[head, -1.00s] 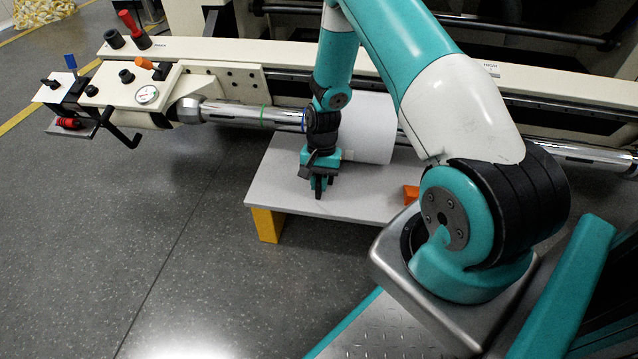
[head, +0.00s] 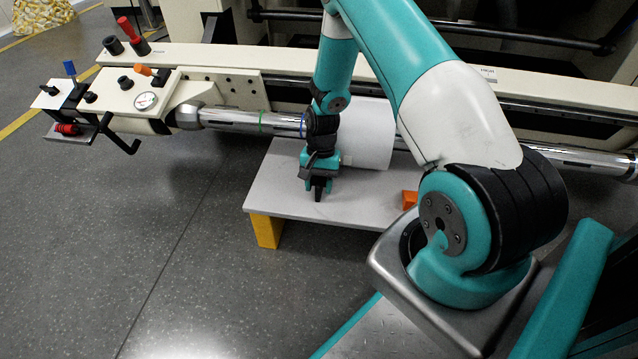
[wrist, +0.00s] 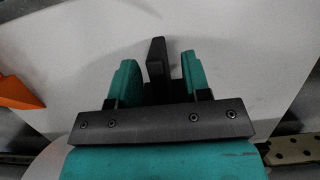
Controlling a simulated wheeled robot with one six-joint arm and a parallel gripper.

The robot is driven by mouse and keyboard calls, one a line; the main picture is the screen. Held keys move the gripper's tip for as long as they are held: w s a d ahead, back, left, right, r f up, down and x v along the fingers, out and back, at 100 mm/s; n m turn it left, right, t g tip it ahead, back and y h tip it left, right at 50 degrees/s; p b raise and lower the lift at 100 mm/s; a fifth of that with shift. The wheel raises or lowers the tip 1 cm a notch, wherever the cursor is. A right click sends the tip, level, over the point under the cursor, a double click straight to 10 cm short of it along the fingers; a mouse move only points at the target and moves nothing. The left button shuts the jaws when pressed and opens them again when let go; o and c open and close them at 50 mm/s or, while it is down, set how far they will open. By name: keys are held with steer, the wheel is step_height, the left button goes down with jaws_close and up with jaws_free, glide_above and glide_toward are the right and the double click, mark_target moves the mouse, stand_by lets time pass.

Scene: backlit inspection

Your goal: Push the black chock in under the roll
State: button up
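In the wrist view, the black chock (wrist: 157,62) looks like a narrow dark piece standing between the two teal fingers of my gripper (wrist: 160,72). Pale surface shows between it and the right finger, with a thinner gap at the left finger. Its lower part merges with dark shapes near the palm. In the head view my gripper (head: 318,186) points down at the grey platform (head: 268,190), just in front of the white roll (head: 369,136). There I cannot separate the chock from the dark fingers. My arm hides part of the roll.
An orange block (head: 409,199) lies on the platform to the right of my gripper; it also shows in the wrist view (wrist: 18,92). A chrome shaft (head: 235,120) runs through the roll. The platform left of my gripper is clear.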

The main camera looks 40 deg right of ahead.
steer(key=p+v, duration=0.8)
steer(key=v, duration=0.9)
steer(key=shift+r, duration=0.2)
